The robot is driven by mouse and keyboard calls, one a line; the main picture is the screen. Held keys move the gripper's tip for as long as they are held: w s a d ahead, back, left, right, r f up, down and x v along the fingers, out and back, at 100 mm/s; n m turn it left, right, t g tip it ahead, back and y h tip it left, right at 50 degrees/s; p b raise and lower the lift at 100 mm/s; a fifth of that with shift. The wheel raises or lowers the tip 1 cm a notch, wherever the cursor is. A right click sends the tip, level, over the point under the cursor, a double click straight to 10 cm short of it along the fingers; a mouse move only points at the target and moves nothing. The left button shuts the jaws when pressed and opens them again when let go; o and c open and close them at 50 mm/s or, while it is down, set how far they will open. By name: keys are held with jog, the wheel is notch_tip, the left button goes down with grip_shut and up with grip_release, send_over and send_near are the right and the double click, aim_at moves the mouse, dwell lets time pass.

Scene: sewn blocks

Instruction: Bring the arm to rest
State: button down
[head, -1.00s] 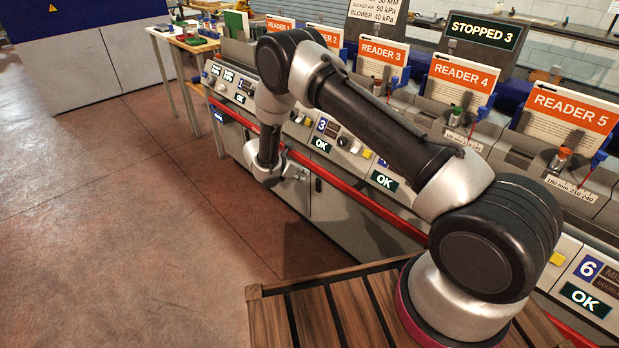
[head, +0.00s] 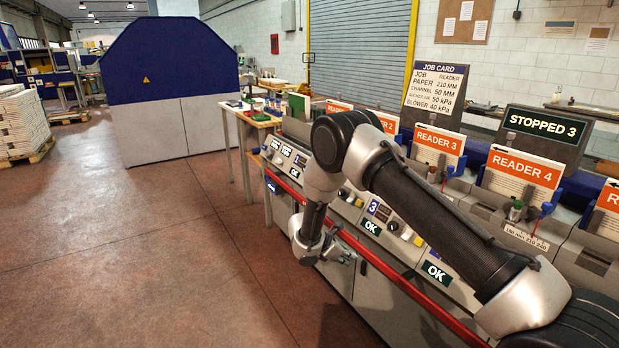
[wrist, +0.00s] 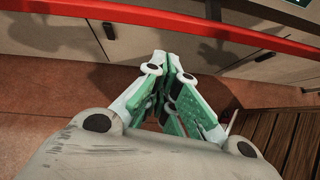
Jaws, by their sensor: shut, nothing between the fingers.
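My gripper (head: 345,252) hangs at the end of my folded arm, in front of the machine row and close to its red rail. In the wrist view my gripper (wrist: 174,62) shows green-padded fingers with their tips together and nothing between them. The red rail (wrist: 165,22) crosses the top of the wrist view, beyond the fingertips. I cannot tell the exact gap between the gripper and the rail.
The feeder machine (head: 385,300) runs along the right with reader signs and a "STOPPED 3" display (head: 542,128). A small table (head: 262,121) and a blue-topped cabinet (head: 170,95) stand farther back. A pallet of paper (head: 22,125) is at far left. The floor (head: 130,230) at left is clear.

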jog(key=s+d+r+m+y, duration=0.2)
jog(key=s+d+r+m, duration=0.4)
jog(key=s+r, duration=0.7)
jog(key=s+d+r+m+y, duration=0.3)
jog(key=s+d+r+m, duration=0.4)
jog(key=s+r, duration=0.7)
jog(key=s+d+r+m+y, duration=0.3)
jog(key=s+d+r+m, duration=0.3)
jog(key=s+r+m, duration=0.3)
jog(key=shift+s+d+r+t, duration=0.4)
jog(key=shift+s+r, duration=1.85)
jog(key=shift+r, duration=1.55)
